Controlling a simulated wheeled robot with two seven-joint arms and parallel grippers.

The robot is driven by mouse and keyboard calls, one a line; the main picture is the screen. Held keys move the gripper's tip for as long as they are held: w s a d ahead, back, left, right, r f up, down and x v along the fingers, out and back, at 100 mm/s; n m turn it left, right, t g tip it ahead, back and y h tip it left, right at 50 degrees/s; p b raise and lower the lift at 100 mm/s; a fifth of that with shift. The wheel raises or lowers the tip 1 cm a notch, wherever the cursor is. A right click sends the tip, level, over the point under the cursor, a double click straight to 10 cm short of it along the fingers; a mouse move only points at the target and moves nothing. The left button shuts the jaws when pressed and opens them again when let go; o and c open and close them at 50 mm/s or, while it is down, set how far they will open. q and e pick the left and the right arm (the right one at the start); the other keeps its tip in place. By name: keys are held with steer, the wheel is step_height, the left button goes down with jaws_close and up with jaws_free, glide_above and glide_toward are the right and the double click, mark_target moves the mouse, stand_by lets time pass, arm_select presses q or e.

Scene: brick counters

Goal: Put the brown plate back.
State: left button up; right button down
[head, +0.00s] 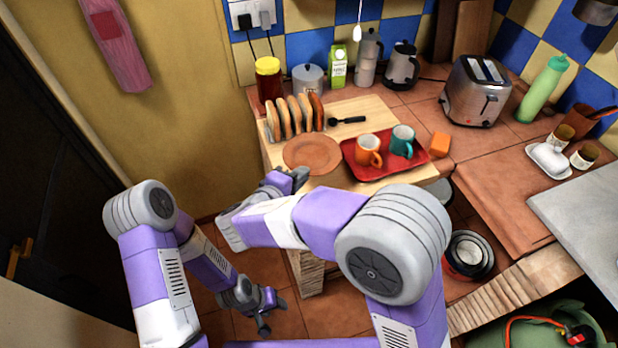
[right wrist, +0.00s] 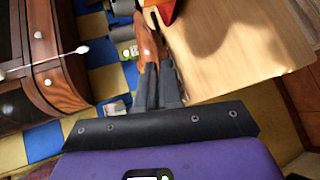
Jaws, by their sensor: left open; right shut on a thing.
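The brown plate (head: 312,153) is at the left front of the pale wooden board (head: 362,108), left of the red tray. My right gripper (head: 298,176) is at the plate's near edge. In the right wrist view its fingers (right wrist: 157,85) are shut on the brown plate (right wrist: 148,45), seen nearly edge-on. I cannot tell whether the plate touches the board. A rack with several upright tan slices (head: 294,117) stands just behind the plate. My left gripper (head: 272,310) is open and empty, low over the floor, away from the counter.
The red tray (head: 372,171) holds an orange mug (head: 368,151) and a teal mug (head: 402,141). A black spoon (head: 347,120) lies behind the plate. A jar (head: 268,80) and a pot (head: 308,79) stand at the back. An orange block (head: 440,144) is right of the tray.

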steer(key=f, duration=0.2)
steer(key=f+b, duration=0.1)
steer(key=f, duration=0.2)
steer(key=shift+s+a+b, duration=0.1)
steer(key=shift+a+b, duration=0.1)
steer(key=shift+b, duration=0.1)
steer(key=shift+f+b, duration=0.65)
steer(key=shift+f, duration=1.7)
steer(key=shift+r, duration=0.1)
steer(key=c, duration=1.7)
jaws_free()
steer(key=shift+o, duration=0.6)
